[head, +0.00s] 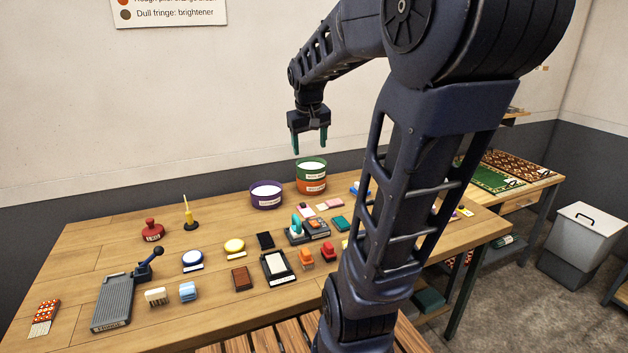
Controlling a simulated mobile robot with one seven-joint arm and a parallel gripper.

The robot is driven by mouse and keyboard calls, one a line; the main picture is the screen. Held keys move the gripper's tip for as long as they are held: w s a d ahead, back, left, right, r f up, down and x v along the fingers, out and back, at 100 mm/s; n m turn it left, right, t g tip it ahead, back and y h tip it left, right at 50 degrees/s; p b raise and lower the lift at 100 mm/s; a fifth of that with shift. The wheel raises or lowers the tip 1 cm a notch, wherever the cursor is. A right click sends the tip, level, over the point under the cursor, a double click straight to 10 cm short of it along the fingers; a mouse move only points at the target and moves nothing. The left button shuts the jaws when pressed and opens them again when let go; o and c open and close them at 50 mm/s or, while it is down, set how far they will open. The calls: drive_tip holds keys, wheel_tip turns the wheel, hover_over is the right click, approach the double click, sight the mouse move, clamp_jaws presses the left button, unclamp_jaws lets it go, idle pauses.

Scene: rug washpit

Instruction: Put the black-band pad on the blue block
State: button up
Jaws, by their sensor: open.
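I cannot pick out the black-band pad for certain. A flat black pad (265,240) lies mid-table, and a black-edged tray with a white face (278,266) lies in front of it. A light blue block-like piece (188,291) with a white lower part sits near the front left. Another blue piece (361,188) is partly hidden behind my arm at the back. I cannot tell which is the blue block.
A purple bowl (266,194) and a green bowl (311,167) on an orange one stand at the back. My arm hides the table's right part. Bare wood shows at the left back.

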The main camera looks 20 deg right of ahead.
drive_tip(key=s+a+f, duration=0.2)
drive_tip(key=s, duration=0.5)
drive_tip(key=s+a+f+t+y, duration=0.1)
drive_tip(key=s+a+f, duration=0.1)
drive_tip(key=s, duration=0.5)
drive_tip(key=shift+s+a+f+t, duration=0.15)
drive_tip(key=shift+s+a+t, duration=0.1)
drive_tip(key=shift+a+t, duration=0.1)
